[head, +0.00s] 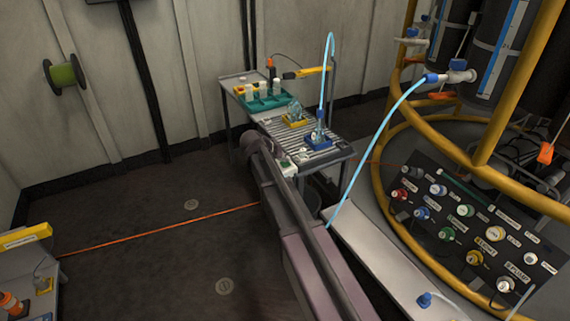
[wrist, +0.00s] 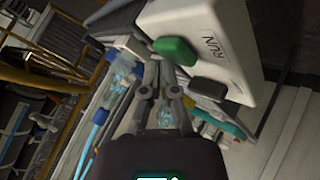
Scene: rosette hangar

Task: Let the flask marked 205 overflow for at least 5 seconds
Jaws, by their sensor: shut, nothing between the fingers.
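A clear flask (head: 319,134) stands in a blue holder (head: 318,143) on the slatted bench in the head view, with a light-blue tube (head: 328,70) arching above it. A second flask (head: 294,108) sits in a yellow holder behind it. I cannot read a 205 mark on either. In the wrist view, a white box marked RUN (wrist: 205,35) has a green button (wrist: 175,50) and a dark button (wrist: 208,89). My gripper (wrist: 159,68) is shut and empty, its fingertips close to the green button; I cannot tell whether they touch. Glassware (wrist: 122,72) shows beyond the fingers.
The slatted bench (head: 345,152) also carries a green rack (head: 262,103) at the back. A yellow railing (head: 480,150) and a control panel (head: 470,215) with several coloured knobs stand right. Another blue tube (head: 375,130) hangs from a valve. The floor at left is mostly clear.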

